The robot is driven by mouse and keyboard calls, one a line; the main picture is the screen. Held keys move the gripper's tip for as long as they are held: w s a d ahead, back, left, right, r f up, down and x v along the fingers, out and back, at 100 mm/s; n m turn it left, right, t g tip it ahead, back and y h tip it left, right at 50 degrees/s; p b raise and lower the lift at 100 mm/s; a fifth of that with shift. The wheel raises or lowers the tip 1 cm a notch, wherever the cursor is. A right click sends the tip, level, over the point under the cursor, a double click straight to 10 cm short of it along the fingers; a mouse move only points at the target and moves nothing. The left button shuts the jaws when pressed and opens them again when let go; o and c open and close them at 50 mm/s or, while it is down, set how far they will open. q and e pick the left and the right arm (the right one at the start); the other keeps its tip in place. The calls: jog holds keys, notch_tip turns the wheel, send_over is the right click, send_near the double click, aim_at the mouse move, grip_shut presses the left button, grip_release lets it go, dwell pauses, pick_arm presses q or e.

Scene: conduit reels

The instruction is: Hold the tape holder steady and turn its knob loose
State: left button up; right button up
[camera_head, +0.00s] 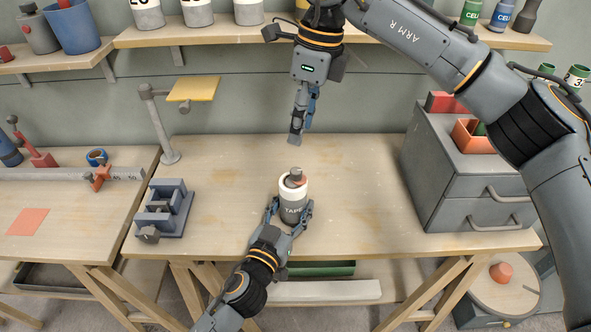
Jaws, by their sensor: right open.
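The tape holder (293,207) is a dark and white cylinder marked TAPE, standing upright near the middle of the workbench. Its knob (294,178), grey with a reddish part, sits on top. My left gripper (290,210) comes from the front, with one finger on each side of the holder's lower body; it appears shut on it. My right gripper (301,132) is open and empty, pointing down above and behind the knob, clearly apart from it. It is seen nearly edge-on, so its fingers partly overlap.
A grey vise (163,208) stands at the bench's left edge, and a post with a yellow plate (193,89) behind it. A grey drawer cabinet (463,175) fills the right side. A shelf (220,37) runs along the wall above. The bench around the holder is clear.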

aim_at(296, 170)
jog(key=f+m, duration=0.1)
jog(key=f, duration=0.2)
jog(key=f+m+h, duration=0.1)
jog(key=f+m, duration=0.1)
jog(key=f, duration=0.2)
jog(key=a+f+m+h, duration=0.1)
jog(key=f, duration=0.2)
jog(key=shift+f+m+t, duration=0.25)
jog(key=shift+m+t, duration=0.05)
grip_shut()
